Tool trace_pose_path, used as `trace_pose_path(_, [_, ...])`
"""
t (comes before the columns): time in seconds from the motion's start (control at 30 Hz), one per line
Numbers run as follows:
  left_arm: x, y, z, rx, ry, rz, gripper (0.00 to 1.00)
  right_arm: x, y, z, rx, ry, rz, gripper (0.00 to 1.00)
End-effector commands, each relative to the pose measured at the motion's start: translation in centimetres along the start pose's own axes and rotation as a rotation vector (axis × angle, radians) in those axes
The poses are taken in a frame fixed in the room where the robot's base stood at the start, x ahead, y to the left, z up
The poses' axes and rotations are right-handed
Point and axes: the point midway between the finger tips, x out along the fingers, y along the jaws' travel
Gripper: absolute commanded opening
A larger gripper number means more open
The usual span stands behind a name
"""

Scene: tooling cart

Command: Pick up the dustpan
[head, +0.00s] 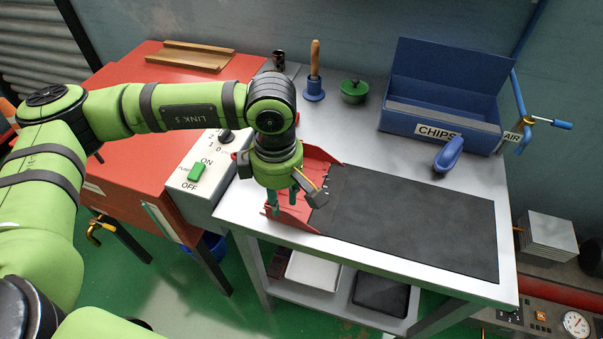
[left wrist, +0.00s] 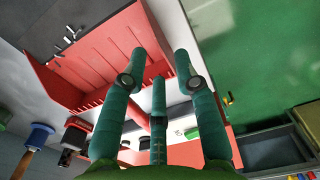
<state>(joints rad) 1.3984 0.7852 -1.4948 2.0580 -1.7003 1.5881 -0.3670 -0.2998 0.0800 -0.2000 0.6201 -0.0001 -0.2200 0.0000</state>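The red dustpan (head: 318,161) lies on the metal cart top, at the left end of a black mat, partly hidden under my left gripper. It also shows in the left wrist view (left wrist: 95,55), with its open pan and toothed edge at the upper left. My left gripper (head: 290,203) points down over the left part of the dustpan. In the left wrist view its green fingers (left wrist: 160,62) are spread, with nothing visibly clamped between them. I cannot tell whether they touch the dustpan. My right gripper is in neither view.
The black mat (head: 420,215) covers the cart's front right. A red cabinet with a switch box (head: 205,170) adjoins on the left.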

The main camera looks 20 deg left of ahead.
Motion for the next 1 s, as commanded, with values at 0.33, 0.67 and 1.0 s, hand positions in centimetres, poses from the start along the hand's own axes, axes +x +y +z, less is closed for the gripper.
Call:
trace_pose_path(0.33, [4.6, -0.1, 0.1, 0.0, 0.0, -0.004, 0.3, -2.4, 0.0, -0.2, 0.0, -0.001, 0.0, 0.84])
trace_pose_path(0.67, [5.4, 0.0, 0.1, 0.0, -0.001, 0.0, 0.26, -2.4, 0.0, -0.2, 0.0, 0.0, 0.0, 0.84])
trace_pose_path(1.0, [5.3, 0.1, 0.1, 0.0, -0.002, 0.002, 0.0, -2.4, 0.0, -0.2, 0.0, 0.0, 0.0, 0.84])
